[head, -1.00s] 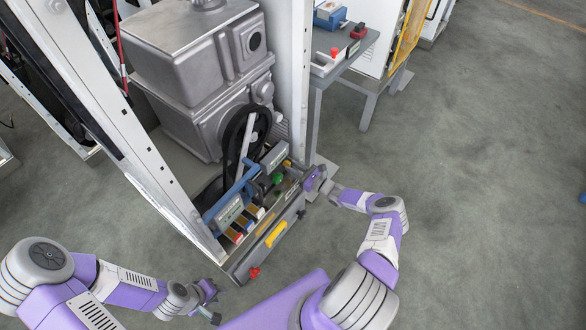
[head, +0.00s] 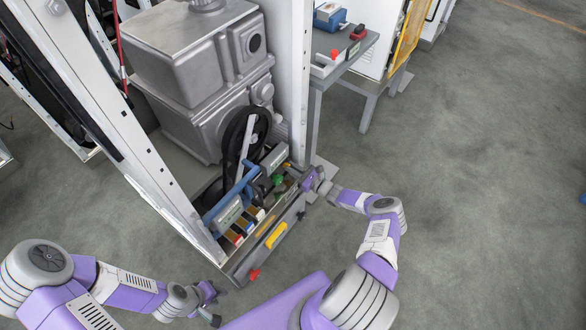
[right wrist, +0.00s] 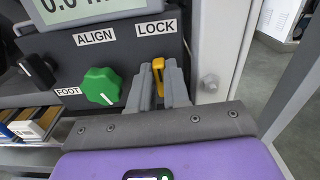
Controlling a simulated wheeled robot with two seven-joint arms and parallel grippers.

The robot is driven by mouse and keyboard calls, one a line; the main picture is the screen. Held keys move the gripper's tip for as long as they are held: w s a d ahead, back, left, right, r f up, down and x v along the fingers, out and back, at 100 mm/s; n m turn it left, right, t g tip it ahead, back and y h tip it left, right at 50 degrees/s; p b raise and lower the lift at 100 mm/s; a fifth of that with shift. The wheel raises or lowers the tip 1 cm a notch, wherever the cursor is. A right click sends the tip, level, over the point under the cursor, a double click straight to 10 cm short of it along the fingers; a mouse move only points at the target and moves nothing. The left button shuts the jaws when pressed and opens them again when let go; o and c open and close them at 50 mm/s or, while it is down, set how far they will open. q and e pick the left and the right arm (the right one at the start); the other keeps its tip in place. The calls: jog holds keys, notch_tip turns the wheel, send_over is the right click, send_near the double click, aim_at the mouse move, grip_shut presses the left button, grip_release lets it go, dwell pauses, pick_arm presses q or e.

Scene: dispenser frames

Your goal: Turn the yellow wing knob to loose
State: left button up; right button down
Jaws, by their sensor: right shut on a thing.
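The yellow wing knob (right wrist: 158,74) is on the dark panel under the LOCK label in the right wrist view. Its wing stands roughly upright between the grey fingers of my right gripper (right wrist: 157,82), which are shut on it. Fingers hide much of the knob, and I see no "loose" label. In the head view my right gripper (head: 309,181) is at the right end of the machine's low front unit, and the knob cannot be made out there. My left gripper (head: 208,297) hangs in front of the machine, away from it; its jaws are too small to judge.
A green knob (right wrist: 101,86) sits left of the yellow one, between ALIGN and FOOT labels. A black knob (right wrist: 38,70) and a display (right wrist: 85,10) are nearby. A white post (right wrist: 222,50) stands close on the right. A yellow handle (head: 276,235) and red knob (head: 254,274) are on the machine's front.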

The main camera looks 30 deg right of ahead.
jog(key=n, duration=0.4)
jog(key=shift+s+a+p, duration=0.1)
jog(key=shift+a+p, duration=0.1)
jog(key=shift+p, duration=0.1)
jog(key=n, duration=0.4)
jog(key=shift+a+f+p, duration=0.15)
jog(key=shift+f+p, duration=0.05)
jog(key=shift+p, duration=0.15)
jog(key=n, duration=0.5)
jog(key=shift+s+a+f, duration=0.1)
jog(key=shift+f, duration=0.1)
jog(key=shift+f+n+p, duration=0.2)
jog(key=shift+n+p, duration=0.15)
jog(key=shift+n, duration=1.75)
jog(key=c, duration=1.4)
grip_release()
jog(key=shift+s, duration=0.1)
